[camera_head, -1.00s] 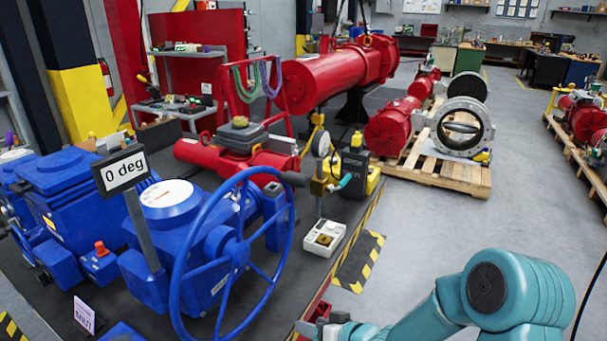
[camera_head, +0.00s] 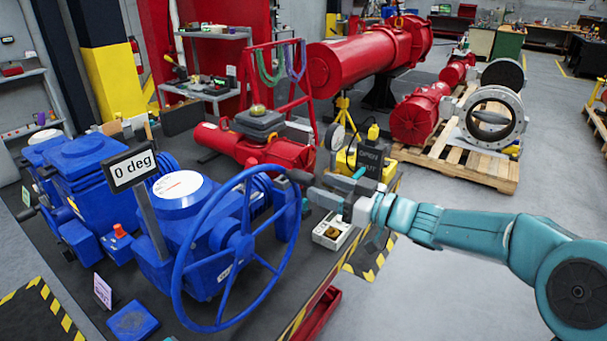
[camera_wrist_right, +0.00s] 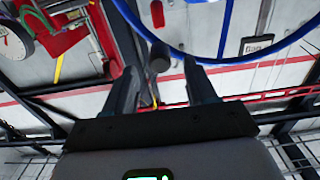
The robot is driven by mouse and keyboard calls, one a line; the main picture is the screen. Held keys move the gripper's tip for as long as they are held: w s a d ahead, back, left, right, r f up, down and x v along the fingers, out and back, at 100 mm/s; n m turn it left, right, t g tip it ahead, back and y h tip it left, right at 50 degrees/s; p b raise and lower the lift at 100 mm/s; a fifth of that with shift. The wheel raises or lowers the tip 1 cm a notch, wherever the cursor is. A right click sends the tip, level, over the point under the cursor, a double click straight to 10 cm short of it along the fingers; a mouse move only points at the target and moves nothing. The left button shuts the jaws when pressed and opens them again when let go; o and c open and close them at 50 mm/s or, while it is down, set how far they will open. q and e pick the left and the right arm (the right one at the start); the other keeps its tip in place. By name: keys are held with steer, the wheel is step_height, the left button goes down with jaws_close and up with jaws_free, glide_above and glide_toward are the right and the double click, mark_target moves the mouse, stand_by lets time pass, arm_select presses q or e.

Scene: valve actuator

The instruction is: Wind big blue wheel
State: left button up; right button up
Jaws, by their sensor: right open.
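The big blue wheel (camera_head: 236,250) stands upright on the front of the blue valve actuator (camera_head: 190,225). A dark handle (camera_head: 300,176) sticks out from its upper right rim. A sign on a post (camera_head: 131,171) reads "0 deg". My right gripper (camera_head: 318,186) is just right of the handle, its arm coming in from the right. In the right wrist view, the gripper (camera_wrist_right: 160,85) has its two fingers apart with nothing held. The handle (camera_wrist_right: 158,57) shows just beyond and between the fingertips, and the blue rim (camera_wrist_right: 215,55) curves past. My left gripper is not in view.
A gauge (camera_head: 335,138) and a yellow-and-black box (camera_head: 362,155) stand behind. Red pipework (camera_head: 255,147) lies further back.

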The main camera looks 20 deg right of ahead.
mark_target(312, 184)
steer(key=p+x, duration=0.1)
steer(key=x, duration=0.5)
steer(key=shift+w+a, duration=0.2)
steer(key=shift+w, duration=0.1)
jaws_close()
